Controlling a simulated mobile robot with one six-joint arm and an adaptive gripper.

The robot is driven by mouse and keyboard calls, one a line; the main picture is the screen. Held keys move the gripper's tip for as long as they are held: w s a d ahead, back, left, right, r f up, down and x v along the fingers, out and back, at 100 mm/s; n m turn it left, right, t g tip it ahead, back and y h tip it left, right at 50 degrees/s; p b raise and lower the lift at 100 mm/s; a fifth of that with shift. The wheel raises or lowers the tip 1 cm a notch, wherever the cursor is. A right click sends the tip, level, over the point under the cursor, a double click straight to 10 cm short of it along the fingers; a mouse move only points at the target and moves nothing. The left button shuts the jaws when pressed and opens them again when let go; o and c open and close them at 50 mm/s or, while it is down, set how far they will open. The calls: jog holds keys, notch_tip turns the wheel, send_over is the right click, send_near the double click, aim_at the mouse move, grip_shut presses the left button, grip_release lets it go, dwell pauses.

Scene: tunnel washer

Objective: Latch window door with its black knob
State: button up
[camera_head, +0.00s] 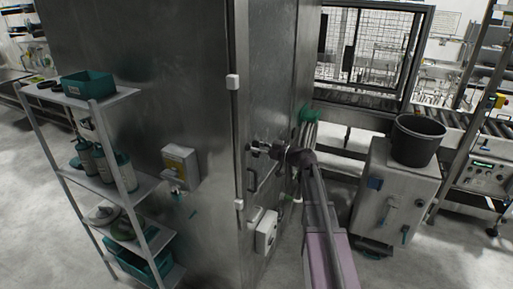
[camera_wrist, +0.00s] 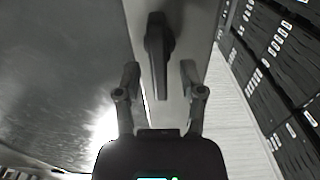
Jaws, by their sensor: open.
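The black knob (camera_wrist: 159,45) shows in the wrist view as a dark tapered handle on a pale metal strip, pointing down towards my gripper. My gripper (camera_wrist: 160,70) is open, one finger on each side of the knob's lower end; I see no contact. In the head view my gripper (camera_head: 260,150) is at the narrow side of the tall steel housing and hides the knob there. The steel door face (camera_head: 262,105) carries white hinge blocks at its left edge. I cannot tell whether the window door is fully closed.
A shelf rack (camera_head: 112,185) with teal bins and bottles stands at left. A yellow-and-grey switch box (camera_head: 180,165) and a white box (camera_head: 266,231) are on the housing. A grey cabinet (camera_head: 391,200) with a black bucket (camera_head: 418,140) stands at right. Floor is clear at lower right.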

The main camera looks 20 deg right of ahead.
jog(key=shift+w+a, duration=0.25)
grip_shut()
